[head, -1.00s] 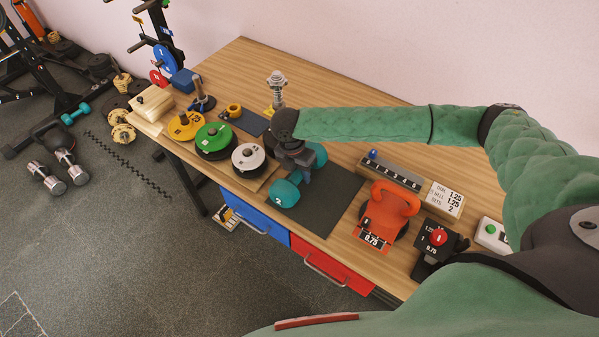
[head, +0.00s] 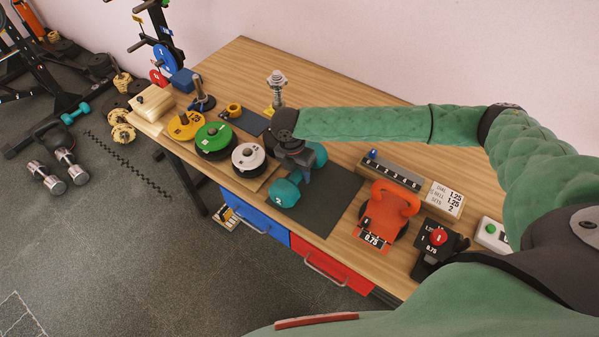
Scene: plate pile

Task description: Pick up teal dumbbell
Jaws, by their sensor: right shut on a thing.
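The teal dumbbell (head: 285,193) is at the left part of the dark mat (head: 327,204) on the wooden workbench, one head toward the front edge and the other head toward the wall. My right gripper (head: 303,173) comes down over its middle and is shut on its handle. The gripper hides the handle and part of the far head. I cannot tell whether the dumbbell still touches the mat. My left gripper is not in view.
Left of the dumbbell stand white (head: 248,157), green (head: 213,138) and yellow (head: 185,123) plate piles. Right of it are a grey numbered strip (head: 390,174), an orange kettlebell (head: 390,207) and a black device with a red knob (head: 438,239). The mat's right part is bare.

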